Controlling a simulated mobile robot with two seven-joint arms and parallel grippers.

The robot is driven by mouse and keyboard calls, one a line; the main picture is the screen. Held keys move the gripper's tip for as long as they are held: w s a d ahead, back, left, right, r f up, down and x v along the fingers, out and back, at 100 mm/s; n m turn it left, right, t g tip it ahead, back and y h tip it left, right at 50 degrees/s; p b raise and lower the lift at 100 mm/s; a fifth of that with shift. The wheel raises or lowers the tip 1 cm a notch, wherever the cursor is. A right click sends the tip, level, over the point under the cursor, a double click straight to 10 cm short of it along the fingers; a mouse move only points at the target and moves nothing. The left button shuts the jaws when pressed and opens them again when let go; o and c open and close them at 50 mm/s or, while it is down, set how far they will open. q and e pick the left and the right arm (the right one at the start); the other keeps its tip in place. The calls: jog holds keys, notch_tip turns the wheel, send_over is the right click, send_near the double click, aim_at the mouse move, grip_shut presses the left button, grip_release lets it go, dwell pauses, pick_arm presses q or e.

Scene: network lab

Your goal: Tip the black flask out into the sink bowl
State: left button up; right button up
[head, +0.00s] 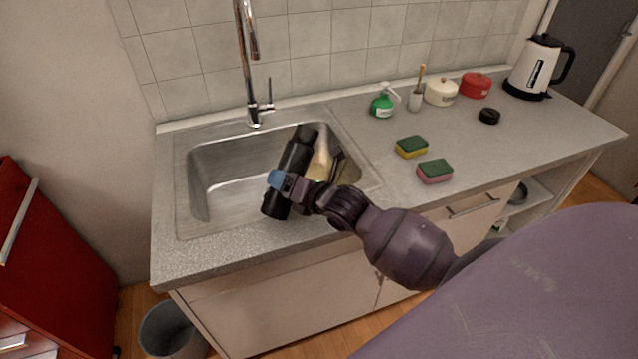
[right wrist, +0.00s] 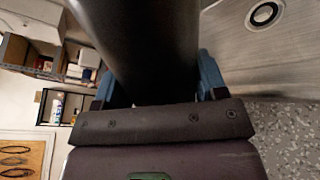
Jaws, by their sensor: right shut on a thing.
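The black flask (head: 294,158) is held over the right front part of the steel sink bowl (head: 228,200). It is tilted, one end towards the back of the sink and the other towards the front rim. My right gripper (head: 288,182) is shut around its lower half, with a blue fingertip showing. In the right wrist view the flask (right wrist: 145,45) lies between both blue fingers, and the sink drain (right wrist: 265,14) shows beyond. I cannot tell whether anything comes out of the flask. My left gripper is not in view.
A chrome tap (head: 254,75) stands behind the sink. Two sponges, yellow (head: 411,148) and pink (head: 434,174), lie on the worktop to the right. A green soap bottle (head: 382,105), pots and a kettle (head: 537,70) stand farther back. A beige thing (head: 320,165) shows beside the flask.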

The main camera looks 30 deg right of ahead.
jog(key=shift+w+d+n, duration=0.2)
jog(key=shift+d+n, duration=0.25)
jog(key=shift+n, duration=0.35)
jog(key=shift+r+n+t+h+p, duration=0.3)
jog(key=shift+r+n+t+p, duration=0.1)
jog(key=shift+r+n, duration=0.5)
jog(key=shift+d+f+n+b, duration=0.15)
jog(key=shift+f+n+b, duration=0.65)
jog(key=shift+b, duration=0.25)
jog(key=shift+w+d+r+n+t, duration=0.15)
jog(key=shift+d+r+n+t, duration=0.15)
jog(key=shift+n+t, duration=0.35)
jog(key=shift+f+n+b, duration=0.15)
jog(key=shift+n+b, duration=0.3)
jog(key=shift+b, duration=0.1)
jog(key=shift+w+d+f+n+b, duration=0.15)
jog(key=shift+n+b, duration=0.25)
jog(key=shift+n, duration=0.1)
